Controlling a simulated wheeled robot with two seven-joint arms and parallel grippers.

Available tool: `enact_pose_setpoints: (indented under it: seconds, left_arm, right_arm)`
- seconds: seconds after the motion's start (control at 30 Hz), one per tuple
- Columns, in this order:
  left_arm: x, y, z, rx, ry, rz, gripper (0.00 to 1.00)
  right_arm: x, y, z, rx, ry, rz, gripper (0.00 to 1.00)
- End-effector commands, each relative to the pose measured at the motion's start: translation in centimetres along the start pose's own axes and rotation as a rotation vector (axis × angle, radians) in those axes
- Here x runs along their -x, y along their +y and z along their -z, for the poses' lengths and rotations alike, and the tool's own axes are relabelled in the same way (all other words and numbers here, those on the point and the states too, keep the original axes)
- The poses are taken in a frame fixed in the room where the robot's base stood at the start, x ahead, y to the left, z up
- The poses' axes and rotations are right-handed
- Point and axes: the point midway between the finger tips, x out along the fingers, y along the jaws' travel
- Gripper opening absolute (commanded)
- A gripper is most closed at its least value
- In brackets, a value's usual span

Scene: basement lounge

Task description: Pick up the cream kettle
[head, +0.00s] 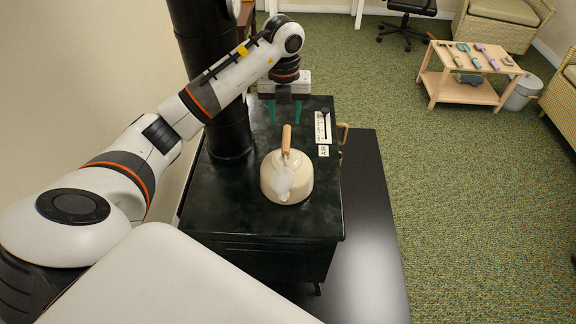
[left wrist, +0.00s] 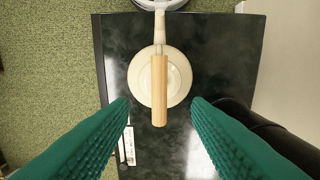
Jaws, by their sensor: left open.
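The cream kettle (head: 287,178) stands upright on the black stove top (head: 220,200) in the head view. Its wooden handle (head: 286,139) sticks up over its lid. My left gripper (head: 284,112) hangs open and empty above the stove, beyond the kettle in the head view, with its green fingers apart. In the left wrist view the kettle (left wrist: 160,78) lies ahead between the two green fingers (left wrist: 160,112), with its handle (left wrist: 159,90) near the middle. The fingers do not touch it there. My right gripper is not in view.
A thick black stovepipe (head: 215,90) rises from the stove at the left, close to my left arm. A white label plate (head: 323,128) lies right of the kettle. A wooden table (head: 462,85) with several tools stands far right. Green carpet is clear between.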

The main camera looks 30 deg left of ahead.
Motion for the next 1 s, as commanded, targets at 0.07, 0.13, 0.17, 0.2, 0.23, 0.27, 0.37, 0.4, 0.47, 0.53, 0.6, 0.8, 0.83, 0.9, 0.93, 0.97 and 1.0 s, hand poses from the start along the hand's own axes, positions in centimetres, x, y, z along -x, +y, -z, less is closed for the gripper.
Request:
enact_pose_setpoints:
  seconds: [0.07,0.13,0.17,0.2,0.23,0.27,0.37,0.4,0.47,0.53,0.6,0.8,0.83,0.9,0.93,0.97,1.0]
  left_arm:
    - [-1.0,-0.3,-0.1,0.006,-0.005,0.014,0.44]
    - [-2.3,-0.3,-0.1,0.006,-0.007,0.013,0.44]
    - [-2.8,-0.3,-0.1,0.006,-0.007,0.013,0.44]
    - [-3.5,-0.3,-0.1,0.005,-0.007,0.011,0.44]
    - [-4.0,-0.3,-0.2,0.004,-0.007,0.011,0.44]
    - [-4.5,-0.3,-0.1,0.004,-0.006,0.01,0.44]
    - [-5.7,-0.3,-0.1,0.004,-0.005,0.008,0.44]
    - [-6.0,-0.3,-0.1,0.003,-0.003,0.008,0.44]
    - [-6.3,-0.3,-0.1,0.002,-0.003,0.008,0.44]
    - [-6.8,-0.2,-0.2,0.001,-0.005,0.007,0.44]
    - [-7.7,-0.1,-0.4,0.002,-0.007,0.007,0.44]
    - [-10.7,-0.1,-0.5,0.003,-0.006,0.007,0.44]
    - [-11.0,-0.1,-0.5,0.003,-0.005,0.006,0.44]
    - [-11.4,0.0,-0.4,0.001,-0.003,0.005,0.44]
    - [-11.5,-0.1,-0.4,0.001,-0.003,0.005,0.44]
    - [-11.6,-0.1,-0.4,0.001,-0.002,0.006,0.44]
    - [-11.6,-0.1,-0.4,0.001,-0.002,0.006,0.44]
  right_arm:
    - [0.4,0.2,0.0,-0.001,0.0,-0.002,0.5]
    - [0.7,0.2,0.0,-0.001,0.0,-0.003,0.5]
    - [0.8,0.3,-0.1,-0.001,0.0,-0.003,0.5]
    - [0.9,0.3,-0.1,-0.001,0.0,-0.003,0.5]
    - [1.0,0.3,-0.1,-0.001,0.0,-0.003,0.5]
    - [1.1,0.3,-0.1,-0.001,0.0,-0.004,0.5]
    - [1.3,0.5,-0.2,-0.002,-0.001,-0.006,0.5]
    - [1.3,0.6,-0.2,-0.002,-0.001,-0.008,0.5]
    - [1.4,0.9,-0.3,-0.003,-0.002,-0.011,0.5]
    - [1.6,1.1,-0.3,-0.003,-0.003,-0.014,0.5]
    - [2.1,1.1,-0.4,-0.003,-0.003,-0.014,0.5]
    - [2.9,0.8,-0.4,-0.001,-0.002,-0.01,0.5]
    - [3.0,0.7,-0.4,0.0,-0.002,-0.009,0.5]
    - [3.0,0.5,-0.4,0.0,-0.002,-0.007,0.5]
    - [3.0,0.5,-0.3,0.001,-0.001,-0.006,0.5]
    - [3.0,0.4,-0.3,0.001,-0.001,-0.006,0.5]
    - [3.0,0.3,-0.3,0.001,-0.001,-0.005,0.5]
